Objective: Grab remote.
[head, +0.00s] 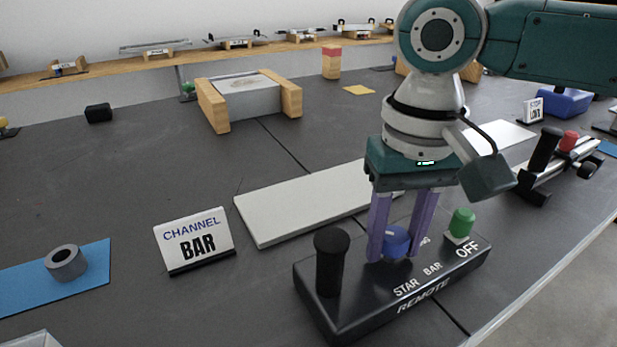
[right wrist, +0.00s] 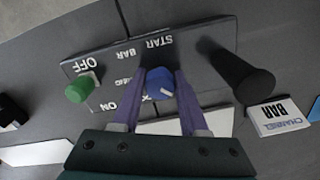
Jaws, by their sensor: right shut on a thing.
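The remote (head: 345,314) is a black box with white lettering that includes "REMOTE", "STAR", "BAR" and "OFF". It rests on the dark table and carries a black upright handle (head: 331,262), a blue knob (head: 396,242) and a green knob (head: 461,222). My right gripper (head: 394,258) points down over the remote, its purple fingers on either side of the blue knob and shut on it. The right wrist view also shows the blue knob (right wrist: 160,82) between the fingers. My left gripper is in neither view.
A "CHANNEL BAR" sign (head: 194,240) stands left of the remote. A pale flat bar (head: 300,208) lies behind it. A grey ring (head: 66,262) sits on a blue mat (head: 25,290) at left. A rail device (head: 560,160) stands at right. The table's edge is near at right.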

